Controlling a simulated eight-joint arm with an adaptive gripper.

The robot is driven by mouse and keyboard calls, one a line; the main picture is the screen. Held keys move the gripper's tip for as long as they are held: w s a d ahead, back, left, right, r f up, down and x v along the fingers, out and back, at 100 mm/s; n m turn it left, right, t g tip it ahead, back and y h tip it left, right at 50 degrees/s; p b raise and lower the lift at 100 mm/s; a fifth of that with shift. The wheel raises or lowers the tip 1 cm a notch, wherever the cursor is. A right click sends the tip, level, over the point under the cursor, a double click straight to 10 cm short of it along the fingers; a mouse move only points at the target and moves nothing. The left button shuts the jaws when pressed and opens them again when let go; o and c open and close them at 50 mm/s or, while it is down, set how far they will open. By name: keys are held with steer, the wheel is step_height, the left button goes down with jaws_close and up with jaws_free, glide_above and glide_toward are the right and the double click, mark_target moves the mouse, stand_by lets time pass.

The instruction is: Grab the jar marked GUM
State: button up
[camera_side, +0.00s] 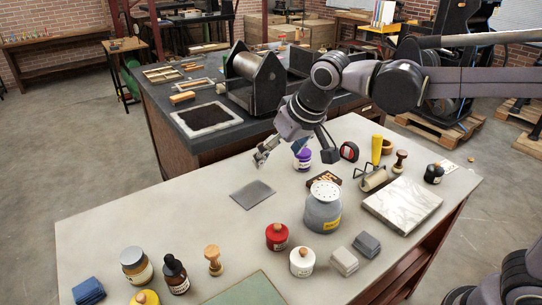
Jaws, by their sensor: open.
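I cannot read which jar is marked GUM; the labels are too small. Labelled vessels on the pale table are a brown jar with a grey lid (137,268), a dark bottle (175,277), a red jar (277,237), a white jar (302,263), a yellow jar (145,298) cut by the bottom edge, a purple jar (302,158), a small black bottle (433,173) and a large grey canister (323,210).
A grey plate (253,194) lies below my gripper. A wooden stamp (214,261), a roller (374,180), a marble slab (402,204) and grey blocks (343,261) stand around. A dark bench with a press (255,82) adjoins behind. The table's left middle (140,220) is clear.

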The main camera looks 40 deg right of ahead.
steer(key=w+a+f, duration=0.1)
steer(key=w+a, duration=0.4)
steer(key=a, duration=0.5)
steer(key=g, duration=0.1)
glide_above(131, 260)
steer(key=s, duration=0.2)
steer(key=shift+h, duration=0.3)
step_height(131, 260, down, 13)
steer(key=shift+f, duration=0.1)
steer(key=x, duration=0.4)
steer(key=shift+f, duration=0.2)
steer(key=shift+x, duration=2.9)
steer(key=shift+d, duration=0.15)
steer(key=c, duration=1.4)
